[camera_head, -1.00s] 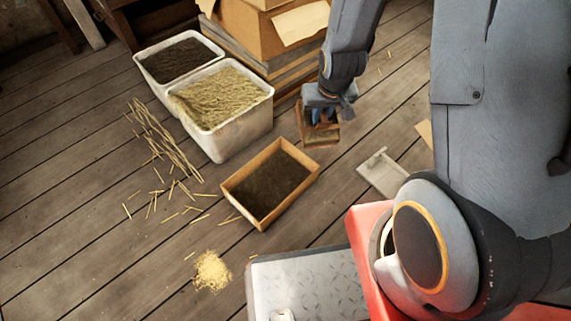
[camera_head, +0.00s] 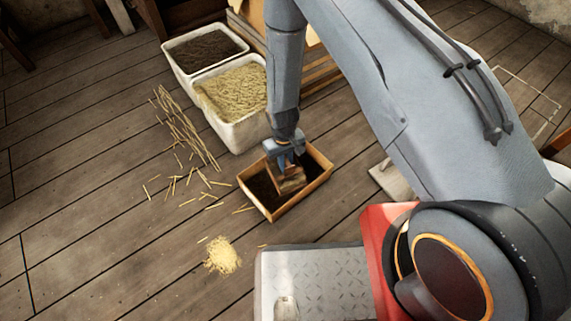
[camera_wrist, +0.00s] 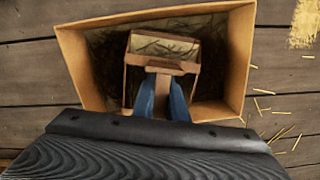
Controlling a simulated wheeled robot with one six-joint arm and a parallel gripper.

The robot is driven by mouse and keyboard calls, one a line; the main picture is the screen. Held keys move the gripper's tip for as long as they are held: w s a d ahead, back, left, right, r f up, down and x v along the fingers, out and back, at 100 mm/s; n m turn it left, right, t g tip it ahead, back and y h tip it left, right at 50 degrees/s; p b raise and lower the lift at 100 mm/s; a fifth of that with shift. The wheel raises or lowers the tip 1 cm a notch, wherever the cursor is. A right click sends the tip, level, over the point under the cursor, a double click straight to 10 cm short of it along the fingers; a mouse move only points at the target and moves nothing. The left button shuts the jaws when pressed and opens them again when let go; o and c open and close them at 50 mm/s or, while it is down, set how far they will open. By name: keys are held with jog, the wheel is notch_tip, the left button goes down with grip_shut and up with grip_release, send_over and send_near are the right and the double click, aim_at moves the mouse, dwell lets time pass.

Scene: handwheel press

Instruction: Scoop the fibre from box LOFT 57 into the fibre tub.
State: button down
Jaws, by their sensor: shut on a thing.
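My gripper (camera_head: 284,152) is shut on a small wooden scoop (camera_head: 292,184) and holds it inside an open wooden box (camera_head: 303,203) on the floor. The box holds dark brown loose stuff. In the wrist view the blue fingers of my gripper (camera_wrist: 163,97) are closed on the scoop (camera_wrist: 160,66), and the box walls (camera_wrist: 239,60) stand around it. Some strands show in the scoop's opening; how full it is I cannot tell. Two white tubs stand behind the box: one with dark brown stuff (camera_head: 181,74), one with straw-coloured stuff (camera_head: 243,133). I can read no labels.
Loose straw stalks (camera_head: 186,130) lie on the plank floor left of the tubs. A small pale heap (camera_head: 222,257) lies at the front left. A pale flat tray (camera_head: 390,180) lies right of the box, partly behind my arm. The left floor is mostly clear.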

jog(key=shift+w+a+r+p, duration=0.1)
jog(key=shift+r+p, duration=0.95)
jog(key=shift+r, duration=1.55)
jog(key=shift+w+r+p, duration=0.1)
jog(key=shift+r+p, duration=0.95)
jog(key=shift+r, duration=1.55)
jog(key=shift+g, duration=0.3)
